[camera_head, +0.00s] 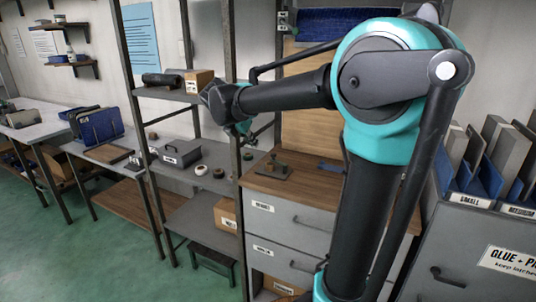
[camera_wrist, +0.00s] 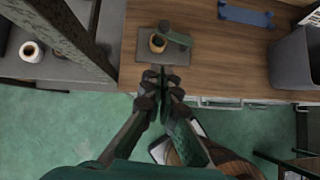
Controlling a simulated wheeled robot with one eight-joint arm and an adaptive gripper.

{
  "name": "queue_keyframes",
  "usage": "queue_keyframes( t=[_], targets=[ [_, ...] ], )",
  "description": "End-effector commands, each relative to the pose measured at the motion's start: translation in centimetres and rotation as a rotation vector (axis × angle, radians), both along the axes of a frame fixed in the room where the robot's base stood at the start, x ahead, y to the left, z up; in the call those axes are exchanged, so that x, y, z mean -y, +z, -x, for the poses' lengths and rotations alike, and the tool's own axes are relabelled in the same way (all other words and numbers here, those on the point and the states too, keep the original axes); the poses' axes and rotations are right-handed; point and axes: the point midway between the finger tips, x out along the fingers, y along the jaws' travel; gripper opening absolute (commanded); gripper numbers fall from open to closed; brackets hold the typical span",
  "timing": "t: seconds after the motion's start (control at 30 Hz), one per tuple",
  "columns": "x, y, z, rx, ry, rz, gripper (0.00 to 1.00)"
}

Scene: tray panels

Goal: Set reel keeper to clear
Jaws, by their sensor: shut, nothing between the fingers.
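The likely reel keeper is a small fixture on a dark grey plate (camera_wrist: 145,54) on the wooden cabinet top. In the head view the fixture (camera_head: 273,170) sits near the left of the cabinet top. My gripper (camera_wrist: 163,78) is shut and empty. In the wrist view its fingertips appear just below the plate, near the cabinet's front edge, apart from the lever. No clear marking is readable on the fixture.
The wooden cabinet top (camera_wrist: 220,60) is mostly free. A blue bracket (camera_wrist: 245,15) and a grey bin (camera_wrist: 295,60) lie to the right. A metal shelf post (camera_head: 236,200) stands left of the cabinet. White and dark rolls (camera_wrist: 31,51) sit on the left shelf.

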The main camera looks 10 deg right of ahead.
Motion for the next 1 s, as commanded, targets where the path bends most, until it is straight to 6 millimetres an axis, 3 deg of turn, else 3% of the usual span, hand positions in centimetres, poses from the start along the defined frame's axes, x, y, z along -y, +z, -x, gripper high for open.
queue_keyframes(
  t=[0.37, 0.83, 1.0],
  targets=[
    [0.6, -1.1, -0.7, 0.000, -0.001, 0.000, 0.00],
    [4.5, -8.0, -4.7, 0.001, -0.004, -0.001, 0.00],
    [6.1, -8.3, -6.5, 0.000, -0.004, 0.000, 0.00]
  ],
)
